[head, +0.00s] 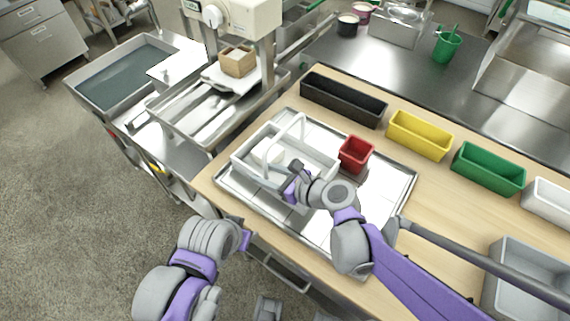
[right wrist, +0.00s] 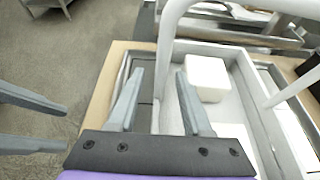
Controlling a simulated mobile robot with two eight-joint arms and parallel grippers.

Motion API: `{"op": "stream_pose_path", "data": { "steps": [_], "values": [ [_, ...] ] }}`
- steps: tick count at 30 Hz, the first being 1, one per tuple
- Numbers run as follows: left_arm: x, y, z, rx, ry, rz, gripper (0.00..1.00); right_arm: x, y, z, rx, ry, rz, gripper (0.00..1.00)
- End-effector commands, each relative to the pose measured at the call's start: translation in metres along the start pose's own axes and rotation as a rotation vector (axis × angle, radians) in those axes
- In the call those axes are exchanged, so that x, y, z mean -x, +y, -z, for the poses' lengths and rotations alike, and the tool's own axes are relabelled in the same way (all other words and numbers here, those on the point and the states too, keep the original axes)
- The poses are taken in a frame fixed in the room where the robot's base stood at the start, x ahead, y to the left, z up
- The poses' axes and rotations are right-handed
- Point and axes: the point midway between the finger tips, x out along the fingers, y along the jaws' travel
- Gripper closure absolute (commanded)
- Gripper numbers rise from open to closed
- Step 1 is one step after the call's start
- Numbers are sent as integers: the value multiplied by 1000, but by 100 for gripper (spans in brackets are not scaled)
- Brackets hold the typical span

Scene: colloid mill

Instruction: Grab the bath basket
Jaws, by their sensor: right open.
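The bath basket is a white rectangular basket (head: 316,169) with a tall arched handle, standing on a metal tray. A white block (head: 268,151) lies inside; it also shows in the right wrist view (right wrist: 206,78). My right gripper (head: 296,170) is open at the basket's near right side. In the right wrist view its fingers (right wrist: 160,78) are apart, with the basket's wall and handle foot seen between and beyond them; contact cannot be told. My left gripper (head: 247,235) is off the table's front edge, empty. Its two fingers (right wrist: 30,120) show apart at the left of the right wrist view.
The metal tray (head: 370,205) lies on a wooden table. A red bin (head: 355,153) stands on it close to the basket. Black (head: 343,98), yellow (head: 420,135) and green (head: 488,168) bins line the back. A machine with a wooden box (head: 237,61) stands left.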

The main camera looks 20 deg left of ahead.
Motion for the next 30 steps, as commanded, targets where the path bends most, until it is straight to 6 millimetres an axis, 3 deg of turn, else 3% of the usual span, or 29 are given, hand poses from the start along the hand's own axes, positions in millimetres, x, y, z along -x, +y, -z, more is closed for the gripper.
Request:
{"op": "stream_pose_path", "data": {
  "steps": [2,10,30],
  "values": [
    [0,0,0,0,0,0,50,0,0,0,0,0,0,51],
    [0,0,0,0,0,0,50,0,0,0,0,0,0,99],
    [0,0,0,0,0,0,50,1,0,0,1,0,0,100]
  ]
}}
